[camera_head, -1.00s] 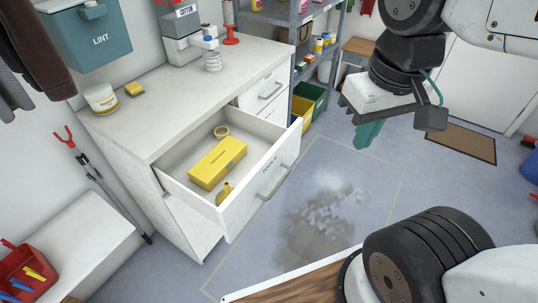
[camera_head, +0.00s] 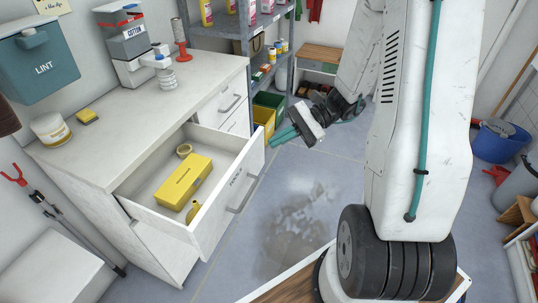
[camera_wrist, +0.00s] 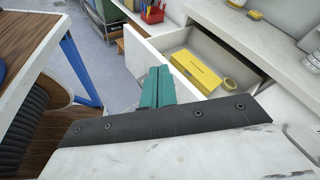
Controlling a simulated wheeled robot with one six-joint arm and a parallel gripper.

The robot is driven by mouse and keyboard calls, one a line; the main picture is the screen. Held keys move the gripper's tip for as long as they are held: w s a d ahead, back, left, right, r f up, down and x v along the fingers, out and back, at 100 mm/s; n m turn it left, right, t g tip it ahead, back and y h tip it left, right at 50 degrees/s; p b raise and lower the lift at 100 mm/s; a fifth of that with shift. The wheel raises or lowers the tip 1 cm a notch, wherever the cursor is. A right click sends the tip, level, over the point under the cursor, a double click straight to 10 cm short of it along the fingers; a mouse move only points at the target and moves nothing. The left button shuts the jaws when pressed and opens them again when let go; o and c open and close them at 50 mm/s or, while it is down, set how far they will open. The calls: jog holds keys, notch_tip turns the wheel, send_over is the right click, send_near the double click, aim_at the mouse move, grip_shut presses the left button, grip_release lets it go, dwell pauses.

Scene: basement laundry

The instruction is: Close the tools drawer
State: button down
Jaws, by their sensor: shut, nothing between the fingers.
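The tools drawer (camera_head: 222,213) is pulled out of the white cabinet, with a bar handle (camera_head: 242,192) on its front. A yellow box (camera_head: 183,180), a roll of yellow tape (camera_head: 184,150) and a small yellow item (camera_head: 193,211) lie inside it. My gripper (camera_head: 278,138), with teal fingers, is shut and empty. In the head view it appears just right of the drawer front's far corner. In the wrist view the teal fingers (camera_wrist: 156,86) point toward the drawer front (camera_wrist: 150,52) and overlap it. I cannot tell whether they touch it.
The cabinet top (camera_head: 120,115) holds a jar (camera_head: 50,129), a yellow sponge (camera_head: 87,117) and a dispenser machine (camera_head: 130,50). A grey shelf (camera_head: 235,42) with bins (camera_head: 265,117) stands behind. The floor before the drawer is open, with a wet patch (camera_head: 297,215).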

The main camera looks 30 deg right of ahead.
jog(key=w+d+f+m+t, duration=0.3)
jog(key=d+f+m+t, duration=0.45)
jog(key=f, duration=0.25)
jog(key=m+t+h, duration=0.4)
jog(key=m+t, duration=0.1)
jog(key=m, duration=0.2)
send_near(262, 152)
jog(key=x, duration=0.6)
jog(key=shift+w+a, duration=0.25)
jog(key=shift+a, duration=0.05)
jog(key=shift+w, duration=0.15)
